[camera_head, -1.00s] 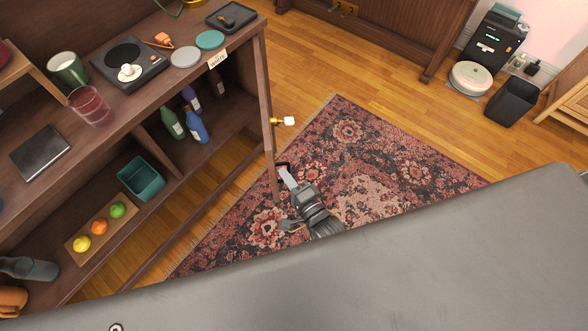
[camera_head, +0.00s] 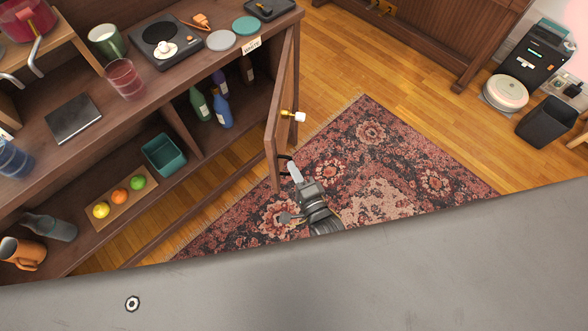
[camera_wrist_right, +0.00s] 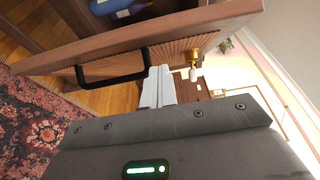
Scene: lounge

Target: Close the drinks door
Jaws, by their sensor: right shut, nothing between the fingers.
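The drinks door (camera_head: 284,100) is a wooden door at the right end of the cabinet, standing open. It has a black bar handle (camera_wrist_right: 112,72) and a brass-and-white knob (camera_head: 297,116). Several bottles (camera_head: 221,109) stand in the compartment behind it. My right gripper (camera_head: 294,172) is shut and empty, beside the handle at the door's outer face. In the right wrist view its fingers (camera_wrist_right: 158,80) point at the door near the handle's right end; I cannot tell whether they touch it. My left gripper is not in view.
The cabinet top holds a record player (camera_head: 164,42), a red glass (camera_head: 124,78) and coasters (camera_head: 245,25). A green bin (camera_head: 163,154) and a fruit board (camera_head: 121,198) sit on the lower shelf. A patterned rug (camera_head: 400,165) lies on open floor to the right.

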